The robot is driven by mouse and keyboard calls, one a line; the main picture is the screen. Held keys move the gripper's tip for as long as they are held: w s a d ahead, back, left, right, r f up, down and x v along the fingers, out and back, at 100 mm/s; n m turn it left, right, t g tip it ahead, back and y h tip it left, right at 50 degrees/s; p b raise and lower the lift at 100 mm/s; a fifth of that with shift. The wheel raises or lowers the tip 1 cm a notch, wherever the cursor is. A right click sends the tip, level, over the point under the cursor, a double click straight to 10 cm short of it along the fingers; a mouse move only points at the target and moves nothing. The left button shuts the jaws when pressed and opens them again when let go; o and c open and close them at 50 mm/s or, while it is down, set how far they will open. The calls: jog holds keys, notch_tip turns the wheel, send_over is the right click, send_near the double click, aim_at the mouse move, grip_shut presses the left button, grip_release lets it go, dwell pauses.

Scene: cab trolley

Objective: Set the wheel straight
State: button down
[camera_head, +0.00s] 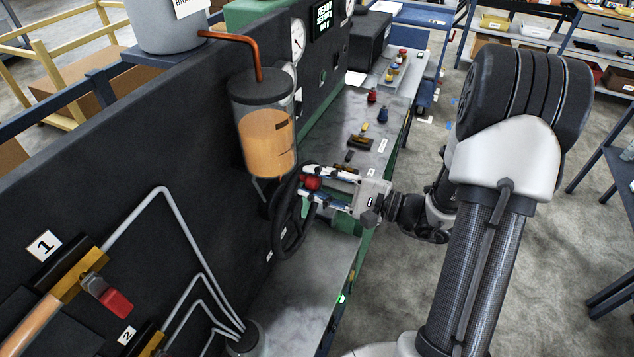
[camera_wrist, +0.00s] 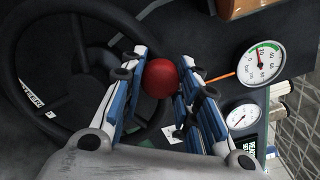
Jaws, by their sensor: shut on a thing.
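The wheel (camera_head: 279,232) is black and stands upright on the dark panel, seen nearly edge-on in the head view. A round red knob (camera_wrist: 160,79) sits at the rim's right side. My gripper (camera_head: 312,184) reaches in from the right and is shut on the red knob, its blue and white fingers on either side. The fingers hide part of the rim.
A tank of amber liquid (camera_head: 266,140) hangs just above the wheel. A round gauge (camera_head: 298,40) is on the panel behind. A grey bench top (camera_head: 345,130) with small coloured items runs along the panel. Valve 1's red handle (camera_head: 108,297) and grey pipes are at lower left.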

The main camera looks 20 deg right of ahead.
jog(key=c, duration=1.2)
grip_release()
jog(key=v, duration=1.2)
